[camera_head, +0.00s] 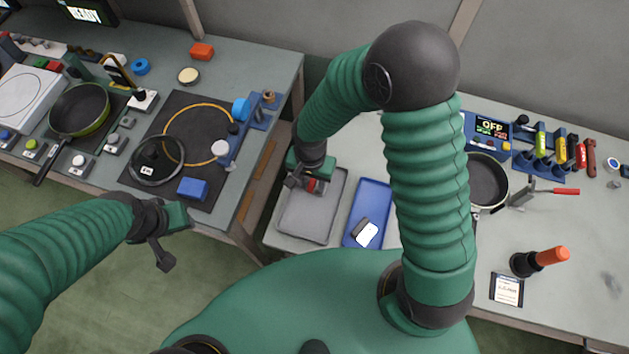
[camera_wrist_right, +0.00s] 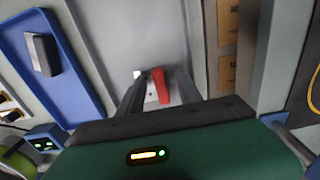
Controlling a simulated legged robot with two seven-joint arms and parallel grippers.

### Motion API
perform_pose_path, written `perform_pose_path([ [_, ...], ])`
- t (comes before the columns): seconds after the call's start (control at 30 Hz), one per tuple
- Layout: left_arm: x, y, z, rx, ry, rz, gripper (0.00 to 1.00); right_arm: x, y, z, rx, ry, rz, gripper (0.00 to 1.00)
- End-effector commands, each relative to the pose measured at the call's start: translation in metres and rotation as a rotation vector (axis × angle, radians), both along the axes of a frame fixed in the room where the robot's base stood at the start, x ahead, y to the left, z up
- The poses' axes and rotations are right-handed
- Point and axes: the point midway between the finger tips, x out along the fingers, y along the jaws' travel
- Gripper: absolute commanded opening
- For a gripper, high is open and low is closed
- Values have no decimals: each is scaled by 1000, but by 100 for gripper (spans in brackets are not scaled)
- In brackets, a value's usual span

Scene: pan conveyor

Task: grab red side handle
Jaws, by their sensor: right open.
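The red handle (camera_wrist_right: 160,86) shows in the right wrist view, standing on a small light mount with a white piece beside it. In the head view a bit of red (camera_head: 311,185) shows over the grey tray (camera_head: 325,228), mostly hidden by my right gripper (camera_head: 306,184). My right gripper also shows in the wrist view (camera_wrist_right: 160,92). Its jaws are open, one finger on each side of the red handle; I cannot tell whether they touch it. My left gripper (camera_head: 168,235) hangs over the floor, away from the handle, with nothing visible in it.
A blue tray (camera_head: 374,196) with a dark and white block (camera_head: 366,232) lies beside the grey tray. The left bench holds a pan (camera_head: 80,108), a glass lid (camera_head: 157,160) and a blue block (camera_head: 193,189). The right bench holds another pan (camera_head: 488,180) and tools.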

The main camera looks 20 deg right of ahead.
Motion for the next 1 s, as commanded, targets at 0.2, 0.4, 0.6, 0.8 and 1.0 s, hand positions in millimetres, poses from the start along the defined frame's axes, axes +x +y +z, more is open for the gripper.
perform_pose_path([
  [0.2,0,0,0,0,0,0,36,0,0,-2,0,-1,0,41],
  [0.4,0,0,0,0,0,0,36,0,0,-2,-1,-1,0,16],
  [0.6,0,0,0,0,0,0,36,0,0,-2,-1,-1,0,0],
  [0.8,0,0,0,0,0,0,36,0,0,-2,0,-1,0,0],
  [1.0,0,0,1,0,0,0,36,1,0,0,0,-1,0,0],
])
